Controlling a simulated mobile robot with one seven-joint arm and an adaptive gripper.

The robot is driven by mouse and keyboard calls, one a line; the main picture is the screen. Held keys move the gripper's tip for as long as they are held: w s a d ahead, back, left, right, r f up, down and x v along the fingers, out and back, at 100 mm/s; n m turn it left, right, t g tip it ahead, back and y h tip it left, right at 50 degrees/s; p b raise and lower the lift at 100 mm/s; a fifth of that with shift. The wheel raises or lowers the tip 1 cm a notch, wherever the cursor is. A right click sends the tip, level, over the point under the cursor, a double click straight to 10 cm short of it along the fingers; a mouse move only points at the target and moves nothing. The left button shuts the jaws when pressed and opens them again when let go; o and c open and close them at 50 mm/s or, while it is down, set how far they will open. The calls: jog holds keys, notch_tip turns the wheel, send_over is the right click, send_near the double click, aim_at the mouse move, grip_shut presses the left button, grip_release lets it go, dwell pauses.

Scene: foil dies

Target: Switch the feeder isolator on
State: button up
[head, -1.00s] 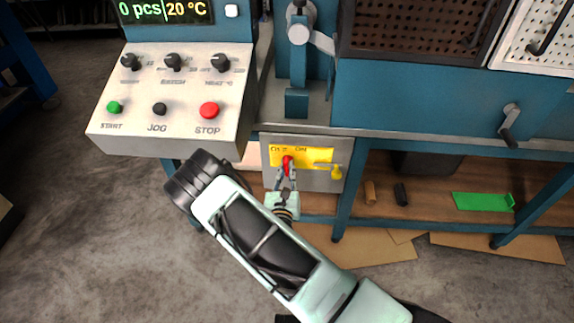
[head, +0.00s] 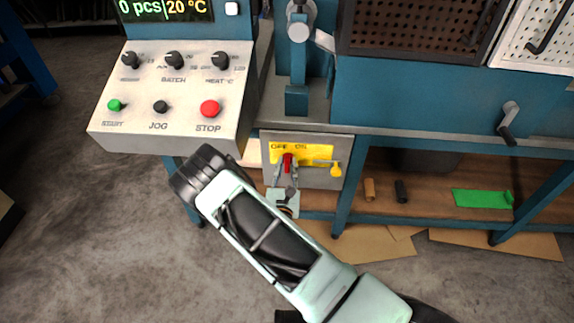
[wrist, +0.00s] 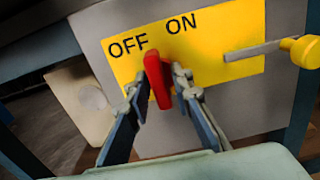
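The feeder isolator is a grey panel with a yellow plate (head: 318,153) lettered OFF and ON, under the press. Its red handle (head: 287,161) stands near upright on the plate; in the wrist view the handle (wrist: 158,82) has its top between the two words, nearer OFF. My gripper (head: 286,172) is in front of the handle. In the wrist view its fingers (wrist: 157,88) stand apart, one on each side of the handle. A gap shows on the left side; on the right the finger is very close, and I cannot tell whether it touches.
A yellow-knobbed lever (head: 336,169) sits right of the handle on the same panel. The control box (head: 180,90) with knobs and buttons juts out at the upper left. A table leg (head: 345,195) stands right of the panel. A shelf (head: 430,197) holds small items.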

jog(key=shift+o, duration=0.6)
jog(key=s, duration=1.2)
jog(key=shift+a, duration=0.15)
